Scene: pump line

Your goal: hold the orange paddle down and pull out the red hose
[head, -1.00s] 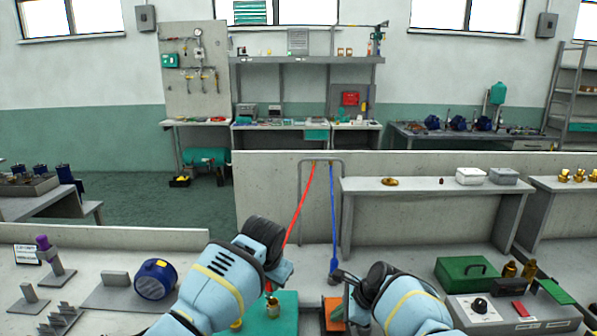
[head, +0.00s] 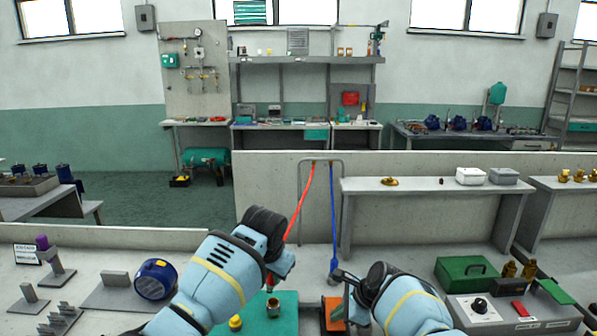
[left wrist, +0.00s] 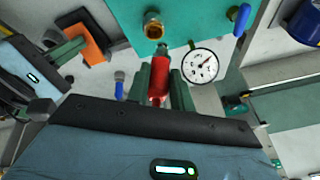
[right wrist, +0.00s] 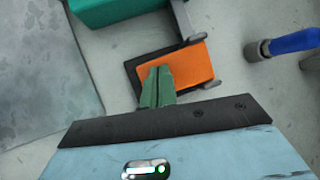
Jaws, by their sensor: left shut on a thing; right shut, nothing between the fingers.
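The red hose (head: 302,200) hangs from the rail in the head view down to my left gripper. In the left wrist view, my left gripper (left wrist: 160,88) is shut on the hose's red end (left wrist: 160,72). Its silver tip (left wrist: 162,50) shows beside the brass socket (left wrist: 153,28) on the teal block (head: 285,318) and looks clear of it; the socket's mouth shows open in the head view (head: 273,308). My right gripper (right wrist: 158,72) is shut and empty, its tips over the orange paddle (right wrist: 188,65). Whether the paddle is pressed down I cannot tell.
A blue hose (head: 333,215) hangs just right of the red one; its end also shows in the right wrist view (right wrist: 292,42). A round gauge (left wrist: 201,66) is beside the brass socket. A green case (head: 467,272) and control box (head: 500,315) stand right of my right arm.

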